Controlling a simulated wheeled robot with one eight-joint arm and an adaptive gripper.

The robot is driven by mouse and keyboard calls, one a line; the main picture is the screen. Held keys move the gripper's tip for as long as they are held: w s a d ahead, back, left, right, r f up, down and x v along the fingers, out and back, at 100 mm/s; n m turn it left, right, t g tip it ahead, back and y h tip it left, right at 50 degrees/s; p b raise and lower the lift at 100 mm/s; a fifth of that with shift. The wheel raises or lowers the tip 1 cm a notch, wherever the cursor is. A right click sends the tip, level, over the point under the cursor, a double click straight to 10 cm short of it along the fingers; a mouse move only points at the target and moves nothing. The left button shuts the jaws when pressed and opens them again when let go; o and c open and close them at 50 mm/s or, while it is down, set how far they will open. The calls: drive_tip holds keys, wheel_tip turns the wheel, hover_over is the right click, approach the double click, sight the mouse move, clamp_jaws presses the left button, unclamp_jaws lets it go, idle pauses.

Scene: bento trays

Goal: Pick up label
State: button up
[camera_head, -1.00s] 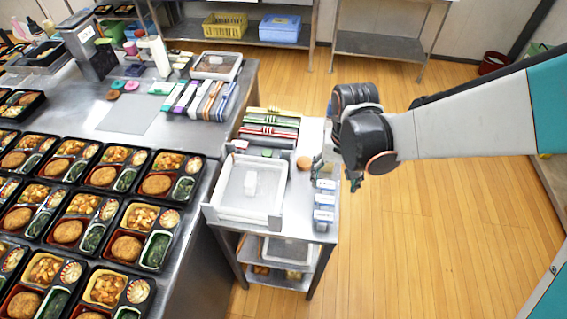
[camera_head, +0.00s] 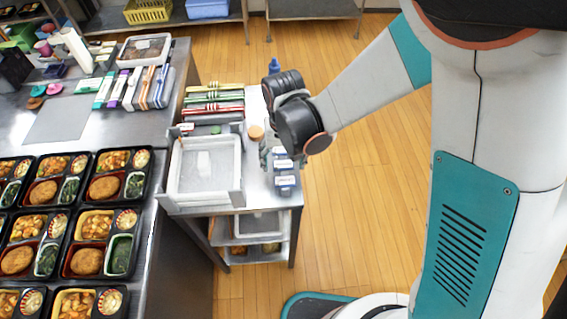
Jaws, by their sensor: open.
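Small dark-blue items with white faces, which look like labels or label packs (camera_head: 284,181), sit in a row at the right front of the small steel cart (camera_head: 262,198). I cannot tell which one is the label. My gripper (camera_head: 268,160) comes in from the right and points down over the cart's right side, just behind the row. It is open, and nothing shows between its fingers. The wrist hides part of the cart's right edge and perhaps the rear of the row. Whether the fingers touch anything cannot be told.
A shallow white tray (camera_head: 236,182) fills the cart's front left. A steel counter with filled bento trays (camera_head: 96,208) stands left.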

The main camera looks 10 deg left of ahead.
drive_tip(key=shift+f+b, duration=0.25)
drive_tip(key=shift+b, duration=0.1)
idle(0.4)
drive_tip(key=c, duration=0.8)
